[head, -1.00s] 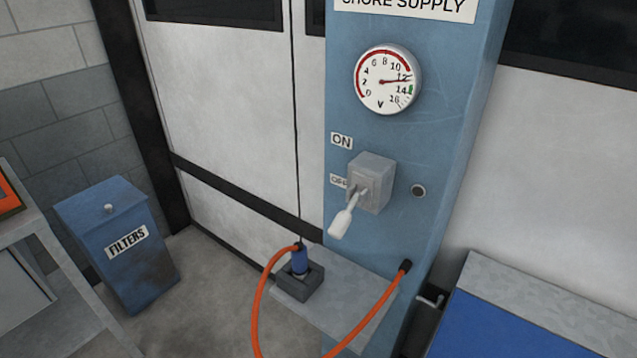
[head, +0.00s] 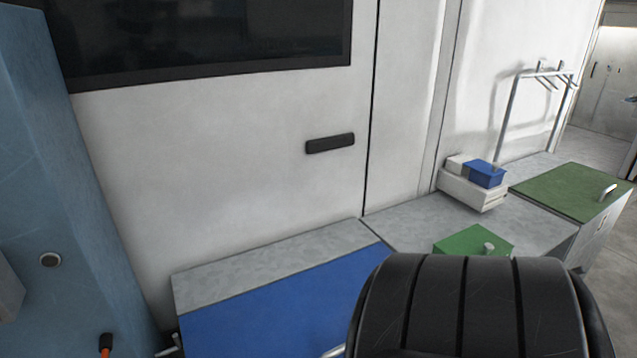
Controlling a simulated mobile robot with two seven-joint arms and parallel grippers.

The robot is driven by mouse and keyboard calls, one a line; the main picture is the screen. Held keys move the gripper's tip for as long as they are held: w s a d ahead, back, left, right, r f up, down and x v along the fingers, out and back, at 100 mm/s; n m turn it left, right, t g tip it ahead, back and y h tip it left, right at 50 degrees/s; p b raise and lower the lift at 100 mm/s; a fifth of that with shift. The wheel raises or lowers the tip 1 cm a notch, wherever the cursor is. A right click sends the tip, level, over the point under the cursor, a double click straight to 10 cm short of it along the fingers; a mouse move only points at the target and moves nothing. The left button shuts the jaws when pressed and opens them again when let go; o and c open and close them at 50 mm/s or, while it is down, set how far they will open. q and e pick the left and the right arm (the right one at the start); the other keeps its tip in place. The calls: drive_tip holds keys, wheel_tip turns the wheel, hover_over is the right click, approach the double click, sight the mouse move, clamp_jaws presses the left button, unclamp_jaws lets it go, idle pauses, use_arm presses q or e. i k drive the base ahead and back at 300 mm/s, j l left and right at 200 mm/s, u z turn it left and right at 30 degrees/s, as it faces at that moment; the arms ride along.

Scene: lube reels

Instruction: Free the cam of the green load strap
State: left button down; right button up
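No green load strap and no cam show in the head view. Neither of my grippers is in view. The green things in sight are a green-topped cabinet (head: 570,190) with a pale handle at the right and a small green lid or box (head: 472,242) with a light knob near the middle right.
A large black, grooved, rounded thing (head: 480,310), tyre-like, blocks the bottom right. A blue-topped unit (head: 270,310) runs along the white wall. A white tray (head: 470,190) with a blue box (head: 485,174) stands on the grey bench (head: 400,226). A blue column (head: 50,170) stands left.

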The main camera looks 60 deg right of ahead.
sight(580, 269)
drive_tip(key=z, duration=3.75)
drive_tip(key=i+l+u, duration=0.25)
drive_tip(key=i+l, duration=0.25)
drive_tip(key=i, duration=0.15)
drive_tip(key=i+l+u, duration=0.25)
drive_tip(key=i+l, duration=0.35)
drive_tip(key=i+l+u, duration=0.25)
drive_tip(key=i+l, duration=0.3)
drive_tip(key=l, duration=0.15)
